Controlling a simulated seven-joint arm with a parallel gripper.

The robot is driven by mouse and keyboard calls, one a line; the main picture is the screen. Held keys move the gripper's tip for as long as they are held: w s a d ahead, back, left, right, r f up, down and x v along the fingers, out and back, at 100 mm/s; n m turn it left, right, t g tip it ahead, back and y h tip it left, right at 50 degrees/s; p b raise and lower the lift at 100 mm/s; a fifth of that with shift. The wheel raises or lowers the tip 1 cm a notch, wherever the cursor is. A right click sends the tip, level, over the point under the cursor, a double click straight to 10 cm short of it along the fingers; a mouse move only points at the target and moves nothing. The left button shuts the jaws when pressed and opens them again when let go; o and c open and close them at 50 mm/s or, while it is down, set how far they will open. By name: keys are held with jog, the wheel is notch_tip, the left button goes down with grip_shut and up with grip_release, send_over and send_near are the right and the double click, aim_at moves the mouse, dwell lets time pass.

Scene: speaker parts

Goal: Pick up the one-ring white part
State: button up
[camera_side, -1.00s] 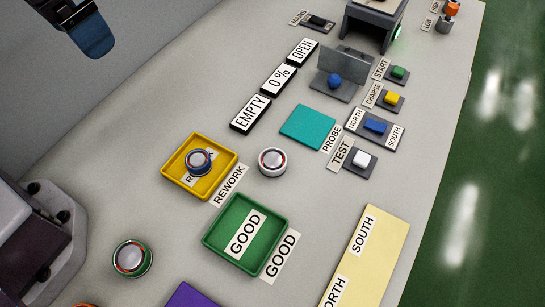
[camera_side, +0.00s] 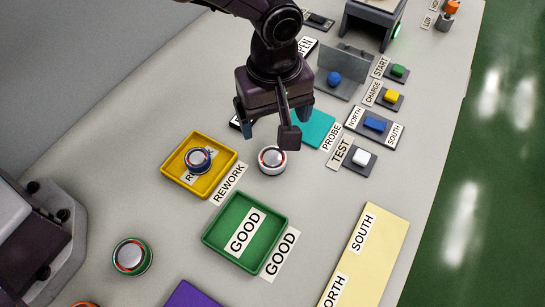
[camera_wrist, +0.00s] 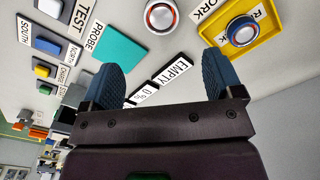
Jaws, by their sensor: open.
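The white part (camera_side: 272,160), round with a silver top and a red ring, stands upright on the grey table between the yellow tray and the teal pad. It also shows at the top edge of the wrist view (camera_wrist: 160,15), partly cut off. My gripper (camera_side: 276,118) is open and empty above the table, just behind the white part in the side view. In the wrist view its two blue fingers (camera_wrist: 160,76) are spread apart, with the white part beyond their tips and not between them.
A blue part (camera_side: 198,160) sits in the yellow REWORK tray (camera_side: 228,168). The green GOOD tray (camera_side: 213,238) is in front, with a green part (camera_side: 130,257) to its left. The teal pad (camera_side: 318,127) and the white TEST button (camera_side: 361,158) are right of the white part.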

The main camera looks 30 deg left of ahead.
aim_at(273, 157)
notch_tip(273, 157, down, 13)
jog(key=shift+a+r, duration=0.1)
jog(key=shift+r, duration=0.05)
jog(key=c, duration=1.2)
jog(key=shift+r, duration=0.1)
